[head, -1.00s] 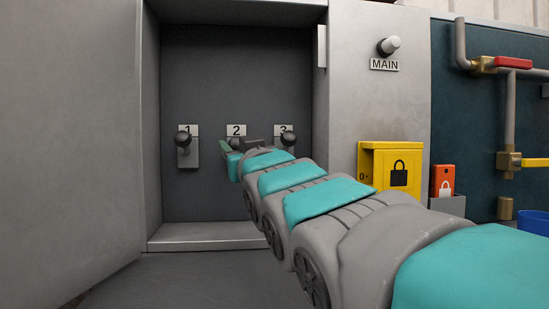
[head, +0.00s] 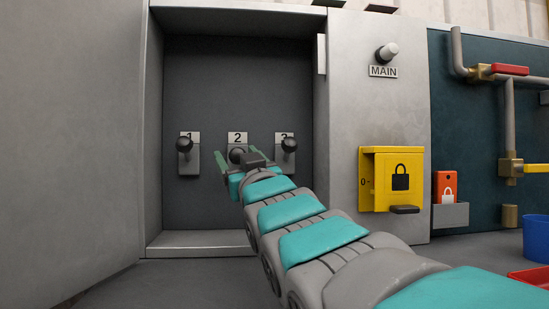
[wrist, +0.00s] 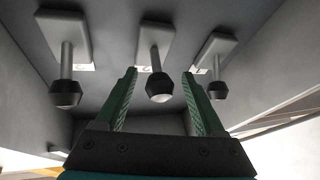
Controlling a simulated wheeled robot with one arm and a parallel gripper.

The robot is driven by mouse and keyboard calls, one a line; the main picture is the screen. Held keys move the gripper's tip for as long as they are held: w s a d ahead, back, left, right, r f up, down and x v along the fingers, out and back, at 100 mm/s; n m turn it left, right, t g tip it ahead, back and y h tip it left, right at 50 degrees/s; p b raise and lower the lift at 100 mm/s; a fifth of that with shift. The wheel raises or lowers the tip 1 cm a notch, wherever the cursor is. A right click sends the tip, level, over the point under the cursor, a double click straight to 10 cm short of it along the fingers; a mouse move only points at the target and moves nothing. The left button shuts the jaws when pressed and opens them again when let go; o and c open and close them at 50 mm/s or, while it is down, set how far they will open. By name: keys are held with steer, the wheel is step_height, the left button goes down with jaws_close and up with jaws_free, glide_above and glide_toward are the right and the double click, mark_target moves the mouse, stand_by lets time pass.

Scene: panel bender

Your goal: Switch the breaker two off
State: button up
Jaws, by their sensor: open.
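Breaker two is the middle of three black-knobbed levers in the grey cabinet, under the label "2" (head: 237,138). In the wrist view the middle knob (wrist: 159,88) shows between the open fingers (wrist: 161,88), with a visible gap on both sides. My gripper and arm hide the lower part of breaker two's plate in the head view.
Breaker one (head: 185,145) and breaker three (head: 289,145) stand close on either side. The cabinet's open door is at left. A MAIN knob (head: 388,52), a yellow lock box (head: 390,178) and a red padlock tag (head: 446,186) are at right.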

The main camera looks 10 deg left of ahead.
steer(key=shift+s, duration=0.1)
steer(key=v, duration=0.7)
steer(key=shift+s+d+f, duration=0.2)
steer(key=shift+s+f, duration=0.05)
